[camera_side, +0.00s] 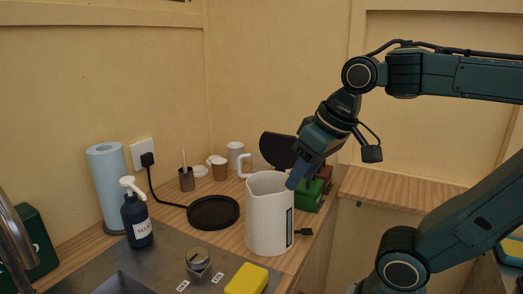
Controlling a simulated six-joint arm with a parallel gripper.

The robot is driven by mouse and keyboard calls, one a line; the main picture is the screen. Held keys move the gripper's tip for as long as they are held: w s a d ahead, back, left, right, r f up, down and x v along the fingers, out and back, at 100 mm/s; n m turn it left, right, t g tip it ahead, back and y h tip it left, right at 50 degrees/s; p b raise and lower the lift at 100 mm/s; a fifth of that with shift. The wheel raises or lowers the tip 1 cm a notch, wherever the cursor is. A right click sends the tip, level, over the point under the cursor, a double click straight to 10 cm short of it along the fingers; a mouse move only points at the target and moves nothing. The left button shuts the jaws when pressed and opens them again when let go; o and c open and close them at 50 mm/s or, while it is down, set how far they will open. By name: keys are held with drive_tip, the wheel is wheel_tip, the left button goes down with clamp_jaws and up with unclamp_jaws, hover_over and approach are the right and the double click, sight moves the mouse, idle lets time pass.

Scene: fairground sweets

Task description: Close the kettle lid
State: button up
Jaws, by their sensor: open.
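The white kettle (266,222) stands upright on the counter in the middle of the side view. Its dark lid (277,149) stands raised and open above the back of the rim. My gripper (295,180) points down and to the left, just right of the kettle's rim and below the lid's right edge. It is open, and I see nothing between its fingers. I cannot tell whether a finger touches the rim.
A black round base (213,212) with a cord lies left of the kettle. A yellow sponge (246,279) lies in front. Green and brown boxes (310,192) stand behind my gripper.

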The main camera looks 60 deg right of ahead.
drive_tip(key=w+d+r+m+g, duration=0.2)
drive_tip(key=w+d+r+m, duration=0.45)
drive_tip(key=r, duration=0.25)
wheel_tip(320, 180, up, 6)
drive_tip(key=m+g, duration=0.2)
drive_tip(key=m, duration=0.6)
hover_over(281, 150)
drive_tip(key=d, duration=0.1)
drive_tip(key=shift+w+d+r+m+g, duration=0.25)
drive_tip(key=shift+d+m+g, duration=0.15)
drive_tip(key=shift+d+m, duration=0.2)
drive_tip(key=shift+f, duration=0.2)
drive_tip(key=shift+f, duration=6.75)
clamp_jaws()
